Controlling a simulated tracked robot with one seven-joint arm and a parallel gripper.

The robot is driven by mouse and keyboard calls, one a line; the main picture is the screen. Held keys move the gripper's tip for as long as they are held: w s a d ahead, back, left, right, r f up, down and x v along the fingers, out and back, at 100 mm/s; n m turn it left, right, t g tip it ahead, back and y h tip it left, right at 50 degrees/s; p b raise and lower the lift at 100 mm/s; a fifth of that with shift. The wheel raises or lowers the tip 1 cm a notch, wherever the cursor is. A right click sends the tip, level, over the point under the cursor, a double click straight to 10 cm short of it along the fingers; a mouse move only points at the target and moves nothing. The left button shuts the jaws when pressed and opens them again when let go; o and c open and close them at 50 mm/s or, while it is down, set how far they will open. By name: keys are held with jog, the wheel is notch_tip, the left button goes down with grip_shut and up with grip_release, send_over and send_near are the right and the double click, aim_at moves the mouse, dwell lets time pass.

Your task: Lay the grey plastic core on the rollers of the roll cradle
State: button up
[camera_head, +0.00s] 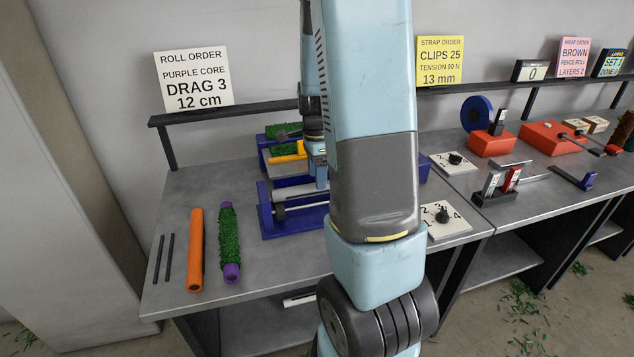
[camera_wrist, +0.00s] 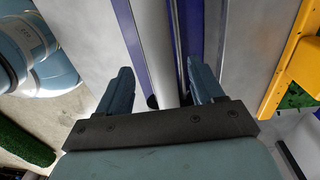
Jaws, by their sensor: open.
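A pale grey cylinder, which looks like the grey plastic core (camera_head: 292,191), lies lengthwise in the blue roll cradle (camera_head: 266,215). A thin metal rod with a dark end shows in front of it. In the wrist view the grey core (camera_wrist: 156,45) runs between the cradle's blue rails (camera_wrist: 190,28) and between my fingers. My gripper (camera_wrist: 162,88) is open, one finger on each side of the core. Whether the core touches both rollers cannot be told. In the head view my arm hides the cradle's right part and most of my gripper.
An orange core (camera_head: 196,250), a purple core wrapped in green (camera_head: 229,245) and two dark rods (camera_head: 164,258) lie left on the bench. A yellow-orange part (camera_head: 288,155) with green stands behind the cradle. Dial plates (camera_head: 447,218) lie to the right.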

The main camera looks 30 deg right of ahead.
notch_tip(320, 180, up, 10)
jog(key=shift+w+r, duration=0.2)
jog(key=shift+w, duration=0.2)
jog(key=shift+d, duration=0.1)
jog(key=s+a+r+n+t, duration=0.3)
jog(key=s+a+r+n, duration=0.3)
jog(key=s+a+n, duration=0.2)
jog(key=s+a+r+n+t, duration=0.3)
jog(key=s+a+r+n, duration=0.4)
jog(key=s+n, duration=0.3)
jog(key=a+n, duration=0.1)
jog(key=n, duration=0.2)
jog(key=shift+s, duration=0.2)
